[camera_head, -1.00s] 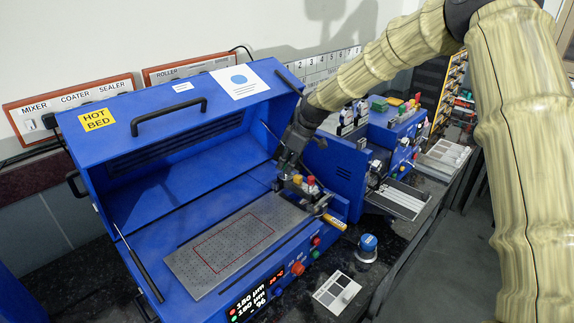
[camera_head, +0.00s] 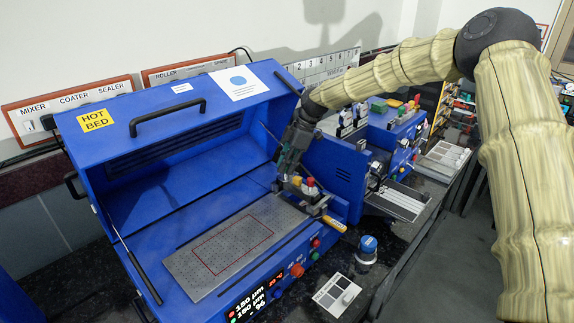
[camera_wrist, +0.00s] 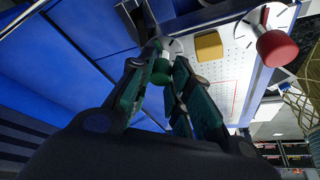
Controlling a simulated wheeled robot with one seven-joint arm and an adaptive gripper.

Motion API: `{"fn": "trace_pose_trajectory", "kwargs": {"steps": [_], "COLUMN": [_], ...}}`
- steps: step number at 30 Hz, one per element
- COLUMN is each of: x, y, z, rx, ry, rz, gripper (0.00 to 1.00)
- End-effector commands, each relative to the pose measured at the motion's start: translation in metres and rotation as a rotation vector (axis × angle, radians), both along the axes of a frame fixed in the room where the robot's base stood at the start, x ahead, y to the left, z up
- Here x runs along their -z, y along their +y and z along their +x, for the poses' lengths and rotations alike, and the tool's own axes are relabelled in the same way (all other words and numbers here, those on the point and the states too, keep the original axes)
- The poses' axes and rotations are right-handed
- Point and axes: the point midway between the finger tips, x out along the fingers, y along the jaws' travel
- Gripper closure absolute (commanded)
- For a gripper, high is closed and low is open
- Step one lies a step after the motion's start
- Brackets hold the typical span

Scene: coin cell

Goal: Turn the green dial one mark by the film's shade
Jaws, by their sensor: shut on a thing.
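My gripper (camera_wrist: 165,80) is shut on the green dial (camera_wrist: 160,74), with its fingers on either side of it in the wrist view. In the head view my gripper (camera_head: 288,180) reaches down at the right end of the perforated plate (camera_head: 190,262), and its fingers hide the green dial. The blue machine's display (camera_head: 250,300) shows two µm lines. A card with grey patches (camera_head: 334,293) lies in front on the bench; I cannot tell a film on the plate.
The hot bed's open blue lid (camera_head: 180,120) rises behind the plate. A blue-topped jar (camera_head: 367,246) stands on the dark bench, right of the machine.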

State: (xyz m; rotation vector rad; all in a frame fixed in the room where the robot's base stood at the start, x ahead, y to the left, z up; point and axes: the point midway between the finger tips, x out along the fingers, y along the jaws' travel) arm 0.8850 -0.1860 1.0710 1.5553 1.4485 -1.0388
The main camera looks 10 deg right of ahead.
Motion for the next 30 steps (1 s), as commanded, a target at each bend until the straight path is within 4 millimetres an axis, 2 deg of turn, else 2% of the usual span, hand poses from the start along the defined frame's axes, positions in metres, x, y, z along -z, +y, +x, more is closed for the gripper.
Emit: {"fn": "trace_pose_trajectory", "kwargs": {"steps": [9,10,13,14,25,30], "x": [0.0001,0.0001,0.0001,0.0001,-0.0001,-0.0002], "y": [0.0001,0.0000,0.0000,0.0000,0.0000,0.0003], "z": [0.0000,0.0000,0.0000,0.0000,-0.0003,-0.0013], "rx": [-0.001,-0.001,-0.001,-0.001,0.015,0.106], "ry": [0.001,0.001,0.000,0.000,0.001,0.001], "rz": [0.000,0.000,0.000,0.000,-0.001,-0.001], "gripper": [1.00,0.79,0.60,0.59,0.59,0.59]}}
